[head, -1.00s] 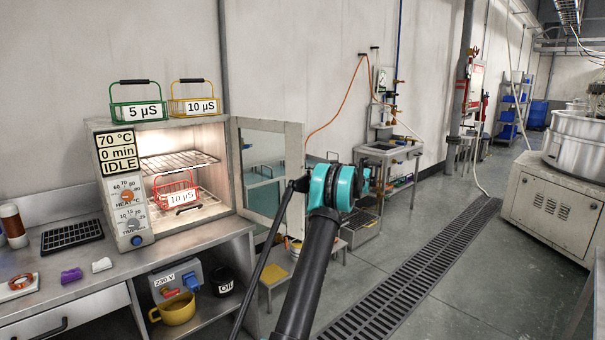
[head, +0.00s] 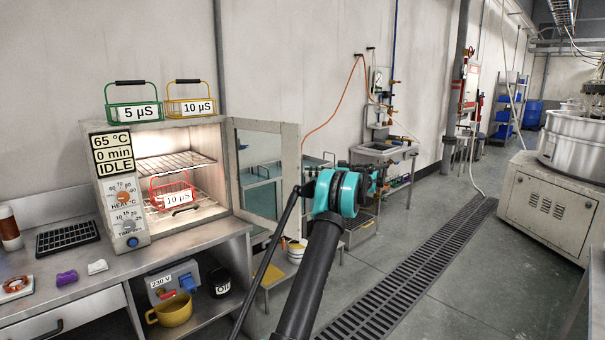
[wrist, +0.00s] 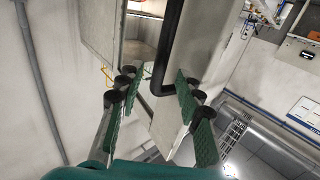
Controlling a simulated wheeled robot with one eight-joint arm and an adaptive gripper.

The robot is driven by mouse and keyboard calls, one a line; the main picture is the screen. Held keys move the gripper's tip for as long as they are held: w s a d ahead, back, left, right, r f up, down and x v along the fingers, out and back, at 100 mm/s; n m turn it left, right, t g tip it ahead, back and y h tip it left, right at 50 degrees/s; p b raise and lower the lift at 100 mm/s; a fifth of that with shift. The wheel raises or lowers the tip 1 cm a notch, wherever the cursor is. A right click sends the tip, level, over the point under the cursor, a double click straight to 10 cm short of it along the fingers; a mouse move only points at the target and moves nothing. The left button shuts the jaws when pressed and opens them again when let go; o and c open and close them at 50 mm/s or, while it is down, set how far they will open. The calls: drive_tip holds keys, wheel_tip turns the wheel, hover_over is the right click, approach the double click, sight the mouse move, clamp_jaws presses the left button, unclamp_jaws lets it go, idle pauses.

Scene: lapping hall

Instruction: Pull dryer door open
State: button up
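The dryer (head: 190,122) stands on the bench at the left. Its lit chamber is exposed, and its display reads 65 °C, 0 min, IDLE. The windowed dryer door (head: 291,165) stands swung out to the right of the chamber. My arm's teal joint is beside the door's free edge in the head view; the fingers are hard to make out there. In the wrist view my gripper (wrist: 157,90) is open, its green-padded fingers apart. A pale door edge (wrist: 168,125) and a black bar handle (wrist: 164,65) show between and beyond them, with no visible grip on either.
A red basket (head: 172,198) marked 10 µS sits on the lower rack inside. Green (head: 133,112) and yellow (head: 190,107) baskets stand on top of the dryer. A sink (head: 385,152) stands behind my arm. The floor around the drain grate (head: 420,265) is clear.

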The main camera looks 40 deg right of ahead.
drive_tip(key=v, duration=0.7)
drive_tip(key=shift+s+d, duration=0.2)
drive_tip(key=shift+s, duration=0.05)
